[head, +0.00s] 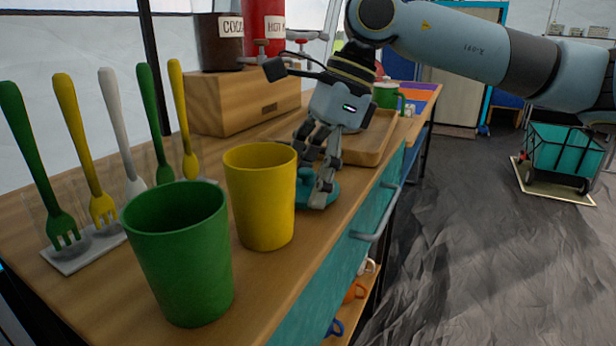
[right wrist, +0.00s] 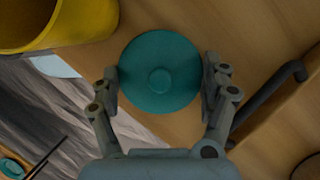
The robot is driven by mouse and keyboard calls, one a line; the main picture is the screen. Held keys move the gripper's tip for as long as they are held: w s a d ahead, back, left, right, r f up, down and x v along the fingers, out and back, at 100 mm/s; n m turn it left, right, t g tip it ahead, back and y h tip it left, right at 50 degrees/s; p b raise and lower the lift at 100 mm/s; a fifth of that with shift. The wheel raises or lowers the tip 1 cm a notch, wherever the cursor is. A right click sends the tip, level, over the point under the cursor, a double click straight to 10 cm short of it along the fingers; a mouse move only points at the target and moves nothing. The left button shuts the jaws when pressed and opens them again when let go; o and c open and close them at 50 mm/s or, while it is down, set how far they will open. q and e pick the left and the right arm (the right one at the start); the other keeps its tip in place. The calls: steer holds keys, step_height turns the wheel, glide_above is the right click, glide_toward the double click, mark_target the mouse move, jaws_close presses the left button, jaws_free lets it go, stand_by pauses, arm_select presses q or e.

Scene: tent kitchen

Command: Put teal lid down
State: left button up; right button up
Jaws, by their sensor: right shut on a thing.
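The teal lid (head: 303,190) is a round disc with a knob, just behind and right of the yellow cup at the counter's front edge. It also shows whole in the right wrist view (right wrist: 160,95), between my fingers. My right gripper (head: 318,190) points down and is shut on the lid, one finger at each side. The lid is at or just above the wooden counter (head: 285,275); I cannot tell if it touches. In the head view the yellow cup and my fingers hide part of it. My left gripper is not in view.
A yellow cup (head: 262,205) stands close left of the lid, a green cup (head: 180,265) nearer. Upright coloured forks and spoons stand at the left. A wooden tray (head: 372,140) and a green mug (head: 386,95) are behind. A drawer handle (head: 378,222) juts from the teal front.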

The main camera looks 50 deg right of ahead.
steer(key=o, duration=0.6)
steer(key=shift+f, duration=0.15)
steer(key=o, duration=0.4)
